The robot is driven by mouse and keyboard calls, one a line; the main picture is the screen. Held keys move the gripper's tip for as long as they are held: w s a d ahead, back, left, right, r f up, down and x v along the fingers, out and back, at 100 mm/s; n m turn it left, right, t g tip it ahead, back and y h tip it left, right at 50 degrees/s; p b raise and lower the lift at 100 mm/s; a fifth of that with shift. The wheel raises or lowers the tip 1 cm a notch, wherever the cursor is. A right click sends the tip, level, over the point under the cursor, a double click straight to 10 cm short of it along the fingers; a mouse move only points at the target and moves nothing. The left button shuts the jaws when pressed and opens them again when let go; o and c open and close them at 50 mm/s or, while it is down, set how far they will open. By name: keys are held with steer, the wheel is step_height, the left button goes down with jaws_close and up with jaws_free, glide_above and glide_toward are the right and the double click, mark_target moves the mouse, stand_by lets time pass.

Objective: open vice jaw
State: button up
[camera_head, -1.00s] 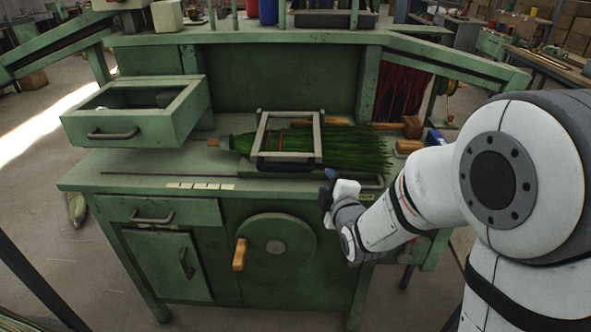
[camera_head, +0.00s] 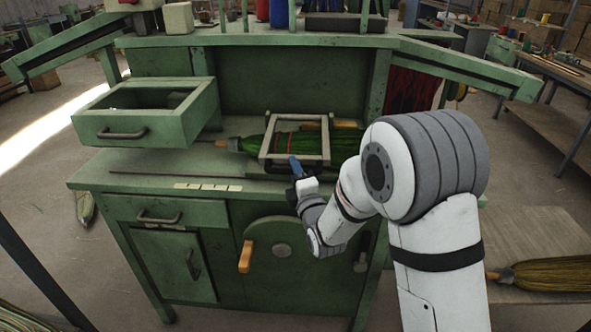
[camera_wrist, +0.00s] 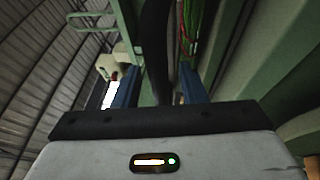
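The vice is a pale metal frame (camera_head: 268,140) on the green bench, standing around a green broom (camera_head: 250,143) that lies on its side. A dark bar runs along the frame's near side. Whether the fingers touch the bar is unclear. Green and red bristles show beyond the right finger. My arm hides the broom's right end.
An open green drawer box (camera_head: 150,115) stands at the left of the bench. A round green wheel with a wooden handle (camera_head: 245,257) is on the bench front. Another broom (camera_head: 545,273) lies at the right. The bench top front left is mostly clear.

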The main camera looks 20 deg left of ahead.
steer(key=shift+w+a, duration=0.1)
steer(key=shift+w, duration=0.05)
steer(key=shift+c, duration=0.4)
jaws_close()
